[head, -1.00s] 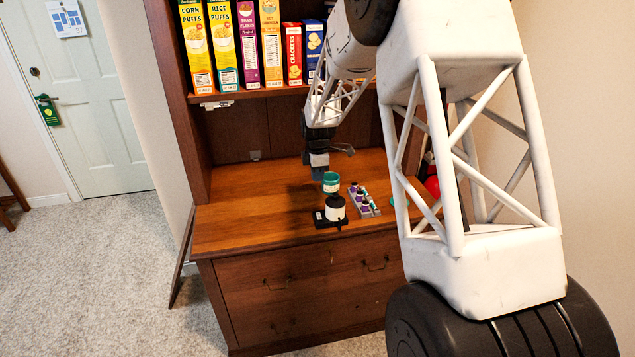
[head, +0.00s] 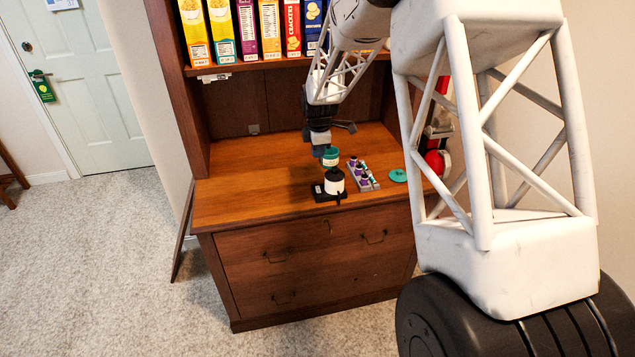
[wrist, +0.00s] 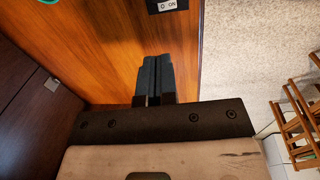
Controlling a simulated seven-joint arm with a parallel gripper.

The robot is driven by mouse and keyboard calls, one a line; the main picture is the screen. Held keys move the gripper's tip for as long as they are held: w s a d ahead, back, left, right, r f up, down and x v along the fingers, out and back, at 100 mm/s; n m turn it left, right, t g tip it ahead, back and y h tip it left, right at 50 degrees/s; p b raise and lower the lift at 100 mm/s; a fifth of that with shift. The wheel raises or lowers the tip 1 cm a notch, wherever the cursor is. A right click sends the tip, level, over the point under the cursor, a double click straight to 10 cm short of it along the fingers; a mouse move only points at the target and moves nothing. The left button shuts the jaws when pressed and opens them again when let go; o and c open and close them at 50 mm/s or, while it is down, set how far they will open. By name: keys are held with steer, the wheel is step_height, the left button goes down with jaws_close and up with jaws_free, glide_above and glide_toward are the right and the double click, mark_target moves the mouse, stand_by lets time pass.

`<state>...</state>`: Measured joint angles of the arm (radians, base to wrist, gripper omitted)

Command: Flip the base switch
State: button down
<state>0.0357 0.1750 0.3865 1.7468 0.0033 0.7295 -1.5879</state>
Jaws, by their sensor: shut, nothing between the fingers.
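A small device with a black base (head: 323,193) and a white upright body (head: 334,181) stands near the front edge of the hutch's wooden top. The wrist view shows a corner of the black base (wrist: 167,5) with an "O ON" label, cut off by the top edge. The switch itself is too small to make out. My gripper (head: 321,152) is behind the device in the head view, just left of a green-and-white jar. In the wrist view its dark fingers (wrist: 153,76) are together and empty over bare wood, apart from the base.
A grey rack (head: 375,186) of small purple and teal pieces stands to the right, then a teal disc (head: 398,175). Cereal boxes (head: 245,30) line the shelf above. The wooden top (head: 240,200) is clear at left.

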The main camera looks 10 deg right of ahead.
mark_target(317, 188)
steer(key=shift+s+t, duration=0.3)
steer(key=shift+s, duration=0.4)
steer(key=f, duration=0.4)
steer(key=w+f, duration=0.1)
steer(key=f, duration=0.4)
steer(key=w+f, duration=0.1)
steer(key=f, duration=0.3)
steer(key=shift+w+f, duration=0.15)
steer(key=shift+f, duration=0.25)
steer(key=shift+f, duration=0.1)
